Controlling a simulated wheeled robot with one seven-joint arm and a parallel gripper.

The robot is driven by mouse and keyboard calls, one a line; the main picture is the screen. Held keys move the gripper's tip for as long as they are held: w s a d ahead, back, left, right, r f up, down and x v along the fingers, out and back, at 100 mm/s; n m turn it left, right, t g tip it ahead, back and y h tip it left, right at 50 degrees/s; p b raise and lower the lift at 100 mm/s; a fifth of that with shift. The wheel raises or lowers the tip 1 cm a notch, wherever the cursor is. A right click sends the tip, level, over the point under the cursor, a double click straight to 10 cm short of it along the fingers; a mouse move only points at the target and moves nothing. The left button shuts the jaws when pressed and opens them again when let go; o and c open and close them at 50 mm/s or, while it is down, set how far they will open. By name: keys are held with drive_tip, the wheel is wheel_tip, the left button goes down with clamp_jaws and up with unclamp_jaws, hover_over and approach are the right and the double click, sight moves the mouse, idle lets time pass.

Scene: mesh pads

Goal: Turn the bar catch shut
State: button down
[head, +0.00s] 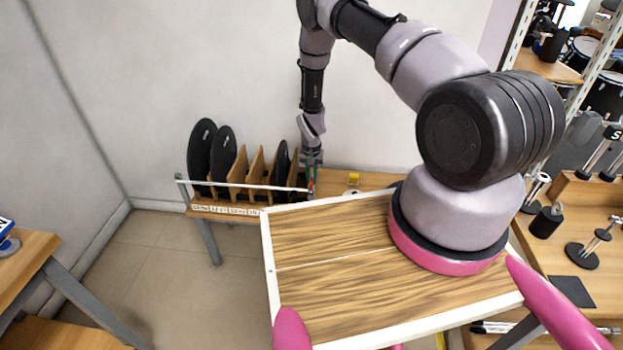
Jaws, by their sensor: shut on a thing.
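The bar catch (240,185) is a thin white bar. It runs nearly level across the front of a wooden rack (256,166), from a grey post (181,184) at the left to my gripper. Several black round mesh pads stand upright between the rack's dividers, behind the bar; one pad (201,150) is at the left end. My gripper (311,188) points down at the rack's right end and is shut on the right end of the bar. The fingers are small in view and hide that end, so I cannot tell how it meets any keeper.
The rack stands on a wooden table (225,208) against a white wall. A small yellow thing (353,179) lies right of my gripper. Another wooden table (32,255) is at the left, with clear floor between. Shelves and a bench with black items (546,221) fill the right.

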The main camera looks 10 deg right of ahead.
sight(311, 180)
drive_tip(key=c, duration=0.9)
unclamp_jaws()
wheel_tip(311, 180, up, 11)
drive_tip(key=shift+f, duration=0.1)
